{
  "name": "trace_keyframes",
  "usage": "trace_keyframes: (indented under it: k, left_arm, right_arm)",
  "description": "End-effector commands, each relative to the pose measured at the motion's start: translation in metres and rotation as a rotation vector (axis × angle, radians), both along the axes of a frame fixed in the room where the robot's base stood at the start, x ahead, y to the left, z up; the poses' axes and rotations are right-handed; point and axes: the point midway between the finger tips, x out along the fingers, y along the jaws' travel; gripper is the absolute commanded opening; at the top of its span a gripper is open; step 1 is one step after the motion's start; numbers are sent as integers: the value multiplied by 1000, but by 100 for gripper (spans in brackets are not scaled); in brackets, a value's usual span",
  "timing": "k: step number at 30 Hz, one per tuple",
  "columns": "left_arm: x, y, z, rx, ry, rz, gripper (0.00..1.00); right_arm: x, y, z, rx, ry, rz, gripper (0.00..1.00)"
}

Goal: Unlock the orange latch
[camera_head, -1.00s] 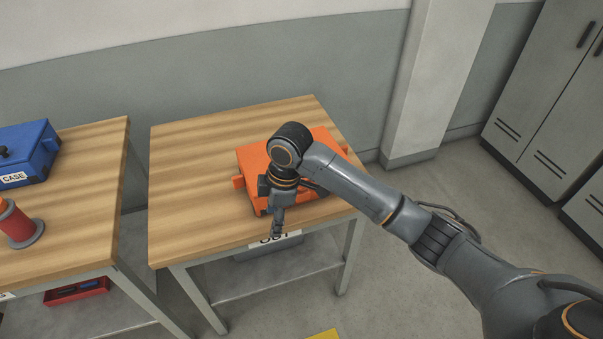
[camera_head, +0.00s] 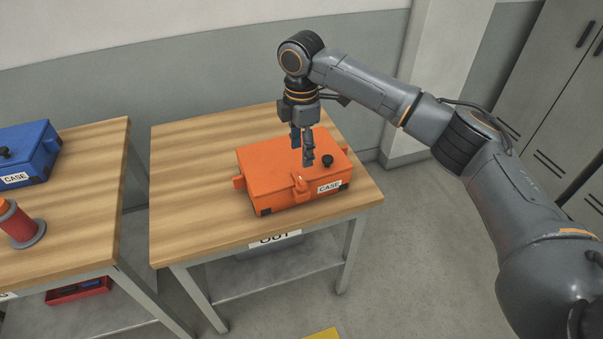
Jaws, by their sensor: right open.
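The orange case (camera_head: 265,172) sits closed on the right-hand wooden table, with black corners and a white CASE label (camera_head: 329,187) on its front. A small orange latch (camera_head: 301,187) shows at the front edge of its lid, left of the label. A black knob (camera_head: 327,160) stands on the lid's right part. My right gripper (camera_head: 308,162) points down with its fingers open and empty, over the front of the lid just behind the latch. I cannot tell whether the fingertips touch the case. My left gripper is not in view.
The wooden table (camera_head: 190,215) is clear left of the case. A second table (camera_head: 85,215) at left holds a blue case (camera_head: 32,150) and a red spool (camera_head: 17,226). A grey bin labelled OUT (camera_head: 278,240) is on the shelf below. Lockers stand at right.

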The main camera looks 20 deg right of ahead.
Motion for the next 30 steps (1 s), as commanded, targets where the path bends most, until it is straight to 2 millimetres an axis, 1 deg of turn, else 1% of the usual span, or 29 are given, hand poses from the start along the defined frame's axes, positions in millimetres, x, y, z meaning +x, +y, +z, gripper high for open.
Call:
trace_keyframes:
  k: [1, 6, 12, 15, 18, 26, 29, 30]
  left_arm:
    - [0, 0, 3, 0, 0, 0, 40]
    - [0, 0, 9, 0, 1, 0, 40]
    - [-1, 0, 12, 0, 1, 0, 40]
    - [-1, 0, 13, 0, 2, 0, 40]
    - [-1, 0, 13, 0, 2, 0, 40]
    - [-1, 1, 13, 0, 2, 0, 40]
    - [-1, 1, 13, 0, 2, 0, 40]
    - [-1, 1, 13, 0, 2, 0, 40]
  right_arm:
    - [-1, -1, -11, -2, 4, -1, 53]
    - [-1, 0, -48, -1, 4, -1, 53]
    - [-1, 0, -78, 0, 1, -1, 53]
    - [0, 0, -87, -1, 0, -1, 53]
    - [0, 0, -91, 0, -1, 0, 53]
    - [0, 0, -93, 0, -1, 0, 53]
    - [0, 0, -93, 0, -1, 0, 34]
    - [0, 0, -92, 0, -1, 0, 26]
